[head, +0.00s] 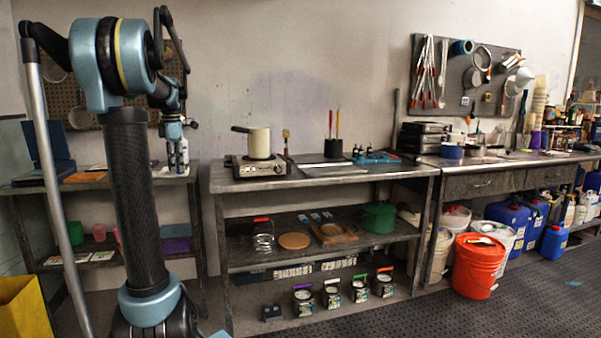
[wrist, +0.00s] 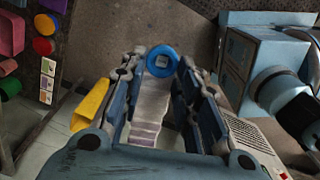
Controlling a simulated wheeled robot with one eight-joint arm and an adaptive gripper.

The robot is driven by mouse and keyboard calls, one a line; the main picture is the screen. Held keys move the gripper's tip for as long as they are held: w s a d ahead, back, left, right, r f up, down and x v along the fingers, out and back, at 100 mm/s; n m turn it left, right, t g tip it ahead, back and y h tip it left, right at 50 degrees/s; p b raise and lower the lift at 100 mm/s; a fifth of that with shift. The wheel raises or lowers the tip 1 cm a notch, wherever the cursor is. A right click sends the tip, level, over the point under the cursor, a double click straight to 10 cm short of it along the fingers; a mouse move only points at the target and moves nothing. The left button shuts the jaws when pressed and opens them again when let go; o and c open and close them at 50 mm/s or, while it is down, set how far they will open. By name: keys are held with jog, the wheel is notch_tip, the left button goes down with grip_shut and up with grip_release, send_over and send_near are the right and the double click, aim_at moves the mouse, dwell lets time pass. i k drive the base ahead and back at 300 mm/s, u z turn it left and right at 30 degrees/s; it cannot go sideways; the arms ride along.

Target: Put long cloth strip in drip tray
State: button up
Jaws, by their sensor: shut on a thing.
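My gripper (wrist: 162,66) is shut, its two fingers on either side of a pale, lavender-banded strip (wrist: 149,112), which appears to be the long cloth strip. A round blue thing with a grey square centre (wrist: 161,61) shows at the fingertips; I cannot tell whether it is held or lies beyond. In the head view my gripper (head: 175,130) points down at the left, with something whitish (head: 181,156) below it, too small to make out. A flat pale tray-like thing (head: 325,164) lies on the middle bench and may be the drip tray; I cannot be sure.
The middle bench (head: 320,177) holds a hot plate (head: 258,168) with a pot (head: 259,143), a dark cup with sticks (head: 333,148) and a blue rack (head: 376,157). An orange bucket (head: 476,265) stands right. A yellow container (head: 22,308) stands front left.

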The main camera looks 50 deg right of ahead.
aim_at(332, 170)
jog(key=u, duration=1.9)
jog(key=k, duration=2.25)
jog(key=z, duration=2.05)
